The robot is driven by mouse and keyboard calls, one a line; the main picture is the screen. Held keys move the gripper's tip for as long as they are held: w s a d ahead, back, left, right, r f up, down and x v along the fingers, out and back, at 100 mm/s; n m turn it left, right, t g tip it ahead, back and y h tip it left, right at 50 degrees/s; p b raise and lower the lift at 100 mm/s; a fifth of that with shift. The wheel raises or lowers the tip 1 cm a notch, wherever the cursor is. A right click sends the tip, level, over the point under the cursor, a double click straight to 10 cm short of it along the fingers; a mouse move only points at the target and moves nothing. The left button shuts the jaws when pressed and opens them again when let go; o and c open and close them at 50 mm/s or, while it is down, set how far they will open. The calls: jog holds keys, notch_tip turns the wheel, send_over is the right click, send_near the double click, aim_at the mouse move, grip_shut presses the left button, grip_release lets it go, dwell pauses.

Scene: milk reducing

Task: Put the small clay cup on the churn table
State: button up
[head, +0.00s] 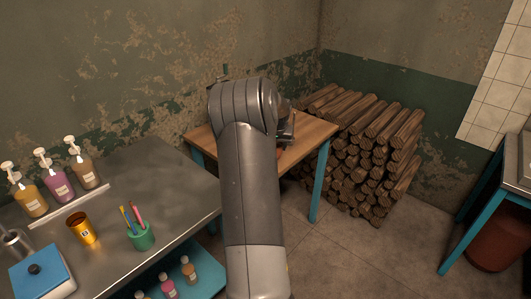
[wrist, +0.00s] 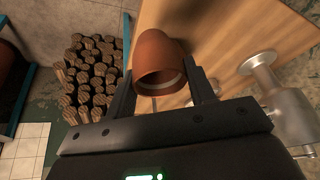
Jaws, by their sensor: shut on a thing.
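The small clay cup (wrist: 158,55) is reddish brown and sits between the two dark fingers of my gripper (wrist: 157,70) in the wrist view. The fingers are shut on its sides, and its open mouth faces the wrist camera. The churn table has a wooden top (wrist: 215,35) that lies behind the cup in this view; I cannot tell whether they touch. In the head view the wooden top (head: 316,131) shows around my arm, with blue legs. My arm hides the cup and most of my gripper there.
A metal machine (wrist: 290,108) stands at the right in the wrist view, close to my gripper. Stacked logs (head: 365,150) lie right of the table. A metal counter (head: 150,185) at the left holds pump bottles, an orange cup (head: 82,229) and a green pen holder (head: 141,237).

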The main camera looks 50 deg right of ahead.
jog(key=w+f, duration=0.1)
jog(key=w, duration=0.1)
jog(key=w+a+f, duration=0.1)
jog(key=w+f, duration=0.1)
jog(key=w, duration=0.1)
jog(key=w+a+f, duration=0.1)
jog(key=w+f, duration=0.1)
jog(key=shift+w+a, duration=0.1)
jog(key=shift+w, duration=0.2)
jog(key=shift+f, duration=1.85)
jog(key=shift+f, duration=0.15)
jog(key=o, duration=1)
